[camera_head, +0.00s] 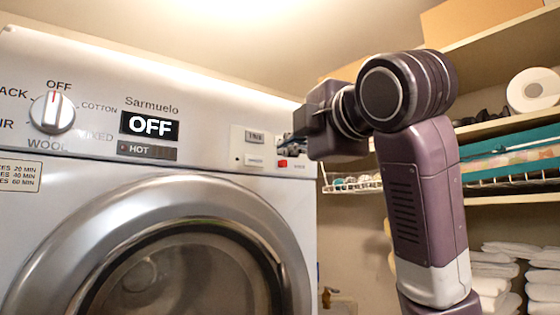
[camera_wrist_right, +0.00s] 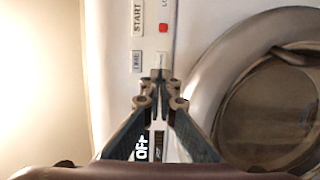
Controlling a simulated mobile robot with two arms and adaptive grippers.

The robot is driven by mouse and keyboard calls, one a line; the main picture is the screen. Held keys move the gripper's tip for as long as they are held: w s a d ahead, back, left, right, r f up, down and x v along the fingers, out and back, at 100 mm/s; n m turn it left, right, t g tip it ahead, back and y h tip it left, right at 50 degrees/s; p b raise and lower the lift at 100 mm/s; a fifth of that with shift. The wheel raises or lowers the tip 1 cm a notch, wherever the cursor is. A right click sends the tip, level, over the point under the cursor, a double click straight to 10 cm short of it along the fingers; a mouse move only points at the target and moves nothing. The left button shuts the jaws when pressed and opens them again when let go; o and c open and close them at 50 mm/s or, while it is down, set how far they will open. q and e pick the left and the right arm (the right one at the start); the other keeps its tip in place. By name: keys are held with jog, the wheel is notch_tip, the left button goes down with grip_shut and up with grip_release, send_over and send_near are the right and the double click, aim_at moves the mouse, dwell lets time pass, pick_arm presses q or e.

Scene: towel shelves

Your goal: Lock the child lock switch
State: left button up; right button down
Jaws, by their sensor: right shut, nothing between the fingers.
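The washing machine's control panel (camera_head: 215,160) has a small red square (camera_head: 282,163) at its right end, with a tiny label beside it. The red square also shows in the wrist view (camera_wrist_right: 162,27), next to a partly cut-off label starting "LO". A small pale switch piece (camera_head: 254,161) sits left of the red square; it shows in the wrist view (camera_wrist_right: 162,60) just beyond my fingertips. My right gripper (camera_wrist_right: 160,75) is shut and empty, its tips close to that piece; contact cannot be told. In the head view the right fingers (camera_head: 287,138) are partly hidden. My left gripper is not in view.
The dial (camera_head: 53,112) points to OFF and the display (camera_head: 150,125) reads OFF. The round door (camera_head: 155,262) looks closed below the panel. Shelves with a teal basket (camera_head: 510,150), a paper roll (camera_head: 533,90) and folded towels (camera_head: 495,270) stand at the right.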

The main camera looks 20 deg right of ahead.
aim_at(260, 160)
jog(key=w+p, duration=0.2)
jog(key=w, duration=0.1)
jog(key=w+a+p, duration=0.1)
jog(key=w+p, duration=0.1)
jog(key=w, duration=0.2)
jog(key=w+p, duration=0.2)
jog(key=w, duration=0.1)
jog(key=shift+w+a, duration=0.2)
jog(key=shift+w, duration=0.15)
jog(key=d+p, duration=0.1)
jog(key=w+d+p, duration=0.1)
jog(key=shift+w+d+f, duration=0.1)
jog(key=shift+w+d, duration=0.1)
jog(key=shift+d, duration=0.8)
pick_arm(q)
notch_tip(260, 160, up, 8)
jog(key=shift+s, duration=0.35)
pick_arm(e)
jog(key=shift+f, duration=0.1)
jog(key=shift+a, duration=0.2)
